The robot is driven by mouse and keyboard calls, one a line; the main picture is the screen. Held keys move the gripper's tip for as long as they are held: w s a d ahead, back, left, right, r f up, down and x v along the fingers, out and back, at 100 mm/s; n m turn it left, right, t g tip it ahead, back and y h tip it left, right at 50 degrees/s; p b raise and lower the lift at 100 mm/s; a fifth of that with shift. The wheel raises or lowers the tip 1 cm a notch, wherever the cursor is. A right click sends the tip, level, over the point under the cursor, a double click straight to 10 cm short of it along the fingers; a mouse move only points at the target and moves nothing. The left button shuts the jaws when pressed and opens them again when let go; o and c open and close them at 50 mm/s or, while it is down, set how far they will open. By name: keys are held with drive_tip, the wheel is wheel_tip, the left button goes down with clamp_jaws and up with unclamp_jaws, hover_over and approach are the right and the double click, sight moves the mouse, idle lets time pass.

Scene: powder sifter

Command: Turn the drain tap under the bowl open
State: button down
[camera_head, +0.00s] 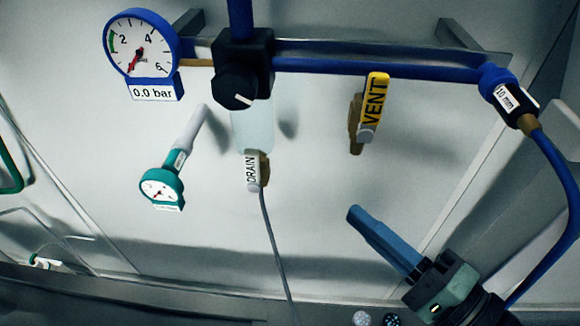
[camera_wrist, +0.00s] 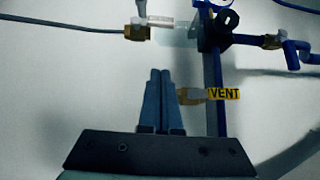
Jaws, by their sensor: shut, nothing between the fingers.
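The drain tap (camera_head: 252,170) hangs under the clear bowl (camera_head: 253,128) in the head view. It has a brass body and a white handle marked DRAIN, which lies roughly in line with the bowl and tube. In the wrist view the tap's brass body (camera_wrist: 137,32) is at the top, with the pale bowl (camera_wrist: 178,32) to its right. My gripper (camera_head: 355,213) is at the lower right in the head view, well apart from the tap. Its blue fingers (camera_wrist: 160,73) are shut together and empty, pointing up in the wrist view.
The yellow VENT handle (camera_head: 375,100) is on the blue pipe (camera_head: 400,70), right of the bowl. A blue gauge (camera_head: 141,45) and a teal gauge (camera_head: 161,187) are at left. A grey tube (camera_head: 272,235) runs down from the tap. A blue hose (camera_head: 568,190) curves at right.

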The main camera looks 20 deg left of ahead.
drive_tip(key=p, duration=0.4)
approach(260, 164)
drive_tip(key=w, duration=0.5)
drive_tip(key=a, duration=0.2)
drive_tip(key=s+a+p, duration=0.1)
drive_tip(key=a, duration=0.1)
drive_tip(key=shift+a+r, duration=0.2)
drive_tip(key=shift+s+a+f, duration=0.1)
drive_tip(key=shift+s+a, duration=0.05)
drive_tip(key=shift+a, duration=0.25)
drive_tip(key=shift+s+a+r+p, duration=0.15)
drive_tip(key=shift+a+r+p, duration=0.15)
drive_tip(key=shift+a+p, duration=0.25)
drive_tip(key=shift+f+n, duration=0.1)
drive_tip(key=shift+n, duration=0.2)
drive_tip(key=shift+a+g, duration=0.1)
drive_tip(key=shift+g, duration=0.2)
